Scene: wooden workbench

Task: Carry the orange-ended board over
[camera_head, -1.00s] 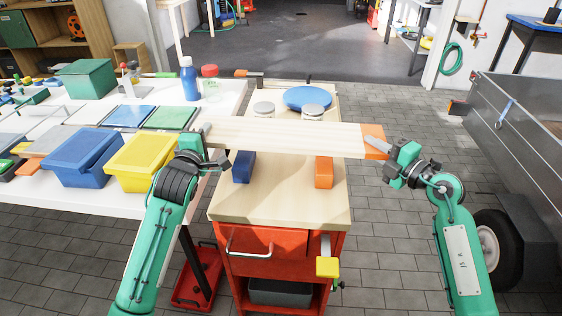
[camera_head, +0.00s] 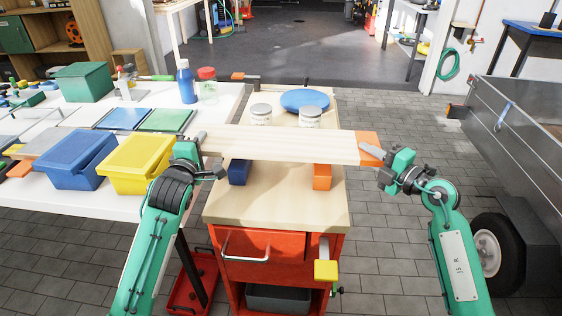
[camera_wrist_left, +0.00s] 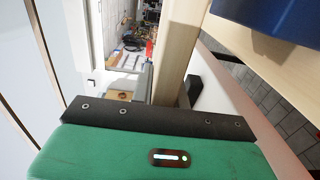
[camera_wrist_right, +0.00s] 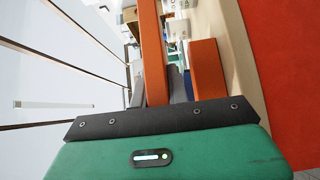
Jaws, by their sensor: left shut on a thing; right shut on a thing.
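The board (camera_head: 280,144) is a long pale wooden plank with an orange right end (camera_head: 369,147). It spans between my grippers over the wooden-topped cart (camera_head: 285,207). My left gripper (camera_head: 201,152) is shut on its left end. My right gripper (camera_head: 372,153) is shut on the orange end. The board's edge shows between the jaws in the left wrist view (camera_wrist_left: 178,55), and its orange end in the right wrist view (camera_wrist_right: 152,50). A blue block (camera_head: 239,172) and an orange block (camera_head: 322,177) sit on the cart just below the board in the picture; whether it touches them I cannot tell.
The white table (camera_head: 125,207) at left holds a yellow bin (camera_head: 135,165) and a blue bin (camera_head: 75,162). A grey trailer (camera_head: 520,130) stands at right.

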